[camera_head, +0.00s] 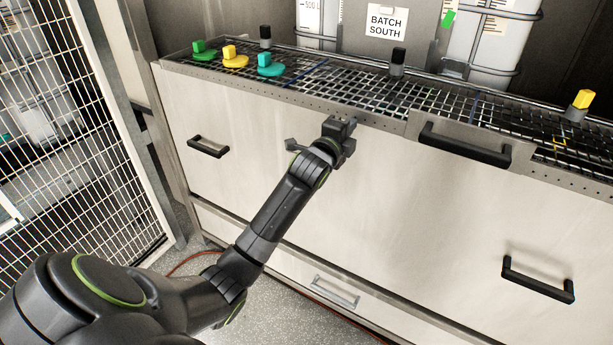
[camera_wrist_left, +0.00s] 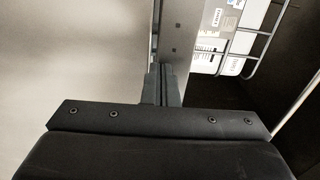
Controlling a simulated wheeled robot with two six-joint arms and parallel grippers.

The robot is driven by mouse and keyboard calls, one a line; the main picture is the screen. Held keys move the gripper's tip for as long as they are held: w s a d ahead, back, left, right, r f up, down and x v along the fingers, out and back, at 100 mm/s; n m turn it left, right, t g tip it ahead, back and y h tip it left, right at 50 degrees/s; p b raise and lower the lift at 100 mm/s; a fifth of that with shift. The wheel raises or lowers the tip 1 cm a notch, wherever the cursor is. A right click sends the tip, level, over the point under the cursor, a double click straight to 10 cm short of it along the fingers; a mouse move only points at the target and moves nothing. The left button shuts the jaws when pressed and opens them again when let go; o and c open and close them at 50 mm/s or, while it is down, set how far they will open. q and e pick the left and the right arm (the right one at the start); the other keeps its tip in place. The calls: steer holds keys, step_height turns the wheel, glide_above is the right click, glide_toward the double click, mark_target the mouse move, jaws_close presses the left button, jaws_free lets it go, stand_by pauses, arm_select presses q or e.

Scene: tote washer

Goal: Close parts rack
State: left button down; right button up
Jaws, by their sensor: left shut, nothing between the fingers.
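The parts rack is a long wire-mesh tray (camera_head: 330,80) with a perforated metal front rim and a black bar handle (camera_head: 465,145). It lies along the top of a pale cabinet front. How far out it sits is hard to tell. My left gripper (camera_head: 342,128) is at the front rim, left of the handle, shut and empty. In the left wrist view the closed fingers (camera_wrist_left: 160,85) are up against or very near a grey metal strip (camera_wrist_left: 175,45); contact is unclear. My right gripper is not in view.
Green (camera_head: 204,50), yellow (camera_head: 234,57) and teal (camera_head: 268,65) knobbed parts stand on the mesh. A tank labelled "BATCH SOUTH" (camera_head: 387,22) is behind. Black handles (camera_head: 208,146) (camera_head: 538,279) project from the panel. A mesh fence (camera_head: 70,130) is at left.

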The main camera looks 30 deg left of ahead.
arm_select(q)
steer(key=shift+w+b, duration=0.3)
steer(key=shift+w, duration=1.3)
steer(key=shift+a+f, duration=0.1)
